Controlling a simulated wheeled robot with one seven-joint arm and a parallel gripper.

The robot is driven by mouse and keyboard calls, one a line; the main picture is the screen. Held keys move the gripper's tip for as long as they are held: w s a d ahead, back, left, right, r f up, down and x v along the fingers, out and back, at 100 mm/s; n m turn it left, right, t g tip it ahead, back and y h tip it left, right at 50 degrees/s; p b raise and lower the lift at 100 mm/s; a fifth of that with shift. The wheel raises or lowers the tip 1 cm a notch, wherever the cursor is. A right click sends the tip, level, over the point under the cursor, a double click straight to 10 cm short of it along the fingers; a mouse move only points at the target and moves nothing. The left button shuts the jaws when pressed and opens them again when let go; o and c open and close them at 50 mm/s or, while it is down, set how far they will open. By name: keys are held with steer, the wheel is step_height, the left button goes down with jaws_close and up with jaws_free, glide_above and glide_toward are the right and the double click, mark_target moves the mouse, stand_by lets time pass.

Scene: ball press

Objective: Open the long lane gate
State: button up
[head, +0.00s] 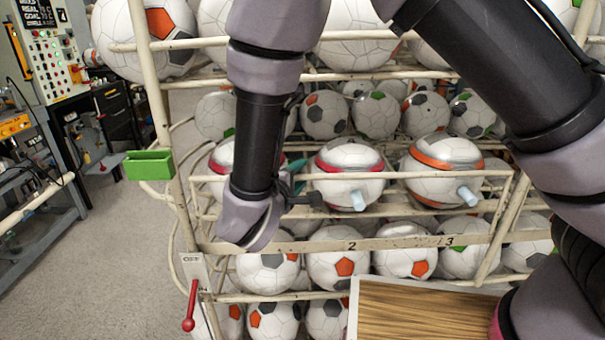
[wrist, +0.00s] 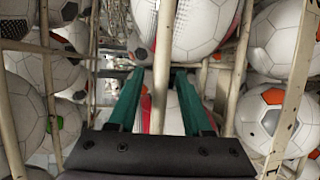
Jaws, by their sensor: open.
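A long cream rail frame (head: 430,209) crosses the front of the middle row of balls; it looks like the long lane gate, and it appears closed across them. Its lower board carries the numbers 2 and 3. My gripper (head: 292,177) is at the left part of this frame, mostly hidden by my wrist in the head view. In the wrist view its two teal fingers (wrist: 154,76) are apart, with a cream bar (wrist: 162,65) running between them. I cannot tell whether they touch the bar. A ball (wrist: 200,25) lies just beyond the fingertips.
Balls with red and orange bands and pale plugs (head: 347,178) sit behind the rails. A green box-shaped piece (head: 149,165) is on the left post. A red-knobbed lever (head: 188,324) is below it. A wooden-topped box (head: 425,315) stands front right. Open floor lies left.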

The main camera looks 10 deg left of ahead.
steer(key=shift+x, duration=0.9)
jaws_close()
stand_by(0.8)
